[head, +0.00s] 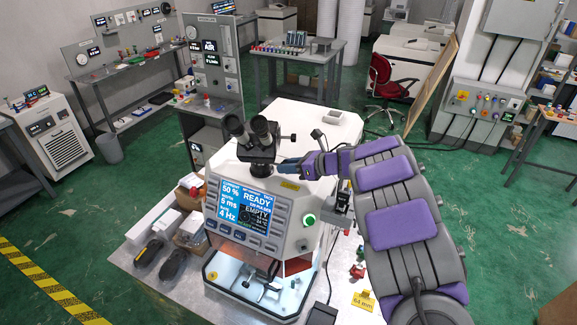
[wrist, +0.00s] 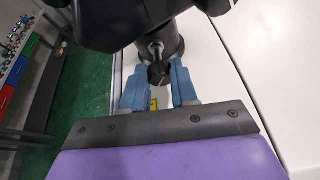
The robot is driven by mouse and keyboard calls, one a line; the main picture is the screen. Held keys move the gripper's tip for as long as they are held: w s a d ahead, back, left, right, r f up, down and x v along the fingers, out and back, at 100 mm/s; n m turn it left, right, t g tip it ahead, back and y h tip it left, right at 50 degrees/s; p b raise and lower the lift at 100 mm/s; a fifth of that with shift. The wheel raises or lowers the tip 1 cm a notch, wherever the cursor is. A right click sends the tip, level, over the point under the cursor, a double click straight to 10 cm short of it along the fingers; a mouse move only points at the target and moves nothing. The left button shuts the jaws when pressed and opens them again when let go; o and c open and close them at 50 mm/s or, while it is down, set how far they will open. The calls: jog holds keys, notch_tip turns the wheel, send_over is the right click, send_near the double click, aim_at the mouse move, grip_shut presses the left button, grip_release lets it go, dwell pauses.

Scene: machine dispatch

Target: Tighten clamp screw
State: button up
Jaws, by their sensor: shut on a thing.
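The white machine (head: 310,178) carries a black binocular eyepiece head (head: 252,135) on a dark round collar on its top. In the wrist view the clamp screw (wrist: 158,74) sticks out of the dark collar (wrist: 165,40) with a dark knob at its end. My gripper (head: 284,164) reaches the collar from the right. In the wrist view the blue fingers of my gripper (wrist: 157,70) stand on either side of the knob, shut on it. In the head view the screw is too small to make out.
The machine's lit display (head: 242,207) reads READY and EMPTY. Black shoes (head: 160,263) and boxes sit left of it on the bench (head: 130,262). A small grey block (head: 336,116) lies on the machine's top. A red chair (head: 390,78) and workbenches stand behind, with green floor between.

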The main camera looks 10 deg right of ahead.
grip_shut()
jog(key=shift+d+b, duration=0.1)
jog(key=shift+b, duration=0.35)
jog(key=shift+w+f+m+g+b, duration=0.1)
jog(key=shift+f+m+g+b, duration=0.15)
jog(key=shift+m+b, duration=0.35)
jog(key=shift+m+g+y+b, duration=0.35)
jog(key=shift+m+y+b, duration=0.05)
jog(key=shift+b, duration=0.3)
jog(key=shift+w+d+r+m+g+y, duration=0.15)
jog(key=shift+m+g+y, duration=0.3)
jog(key=shift+m, duration=0.45)
jog(key=shift+m+g+y, duration=0.45)
jog(key=shift+m+y, duration=0.1)
jog(key=shift+m, duration=0.45)
jog(key=m+y, duration=0.1)
jog(key=m, duration=0.1)
jog(key=m+y, duration=0.1)
jog(key=m, duration=0.1)
jog(key=shift+w+f+g+b, duration=0.15)
jog(key=shift+f+g+b, duration=0.05)
jog(key=shift+g+b, duration=0.2)
